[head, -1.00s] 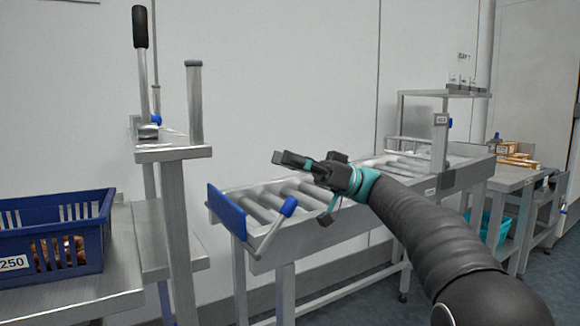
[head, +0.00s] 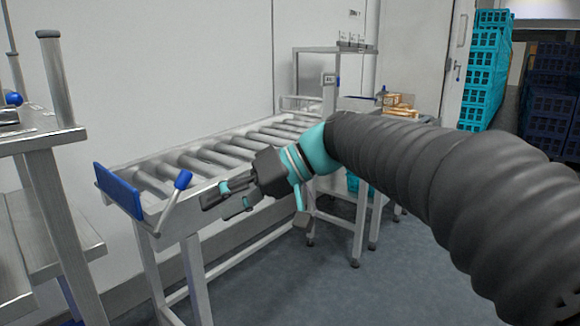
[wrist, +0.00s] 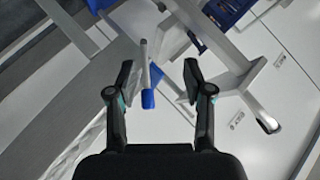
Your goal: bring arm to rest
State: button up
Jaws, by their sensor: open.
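My gripper (head: 222,200) is in front of the near side of the roller conveyor, close to its left end in the head view. The wrist view also shows my gripper (wrist: 152,82), its two fingers apart with nothing held between them. The conveyor's blue-tipped lever (head: 182,180) is just left of the fingers in the head view. In the wrist view a blue tip (wrist: 148,98) shows in the gap between the fingers, beyond them. My arm stretches in from the right and hides part of the conveyor.
The roller conveyor (head: 145,168) has a blue end plate (head: 118,190). A metal stand (head: 50,140) is at the left. Stacked turquoise crates (head: 485,75) and dark blue crates (head: 553,90) stand at the back right. The grey floor (head: 330,285) in front is open.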

jog(key=s+d+f+m+t+h+p, duration=0.2)
jog(key=s+d+f+h, duration=0.4)
jog(key=d, duration=0.7)
jog(key=s+d+f+m+t+h+p, duration=0.2)
jog(key=s+d+f+m+t+h, duration=0.2)
jog(key=s+d+f, duration=0.5)
jog(key=d+m+h, duration=0.2)
jog(key=d, duration=0.2)
jog(key=shift+d+f+m, duration=0.25)
jog(key=shift+d+m, duration=0.05)
jog(key=shift+c, duration=0.9)
jog(key=shift+a, duration=0.15)
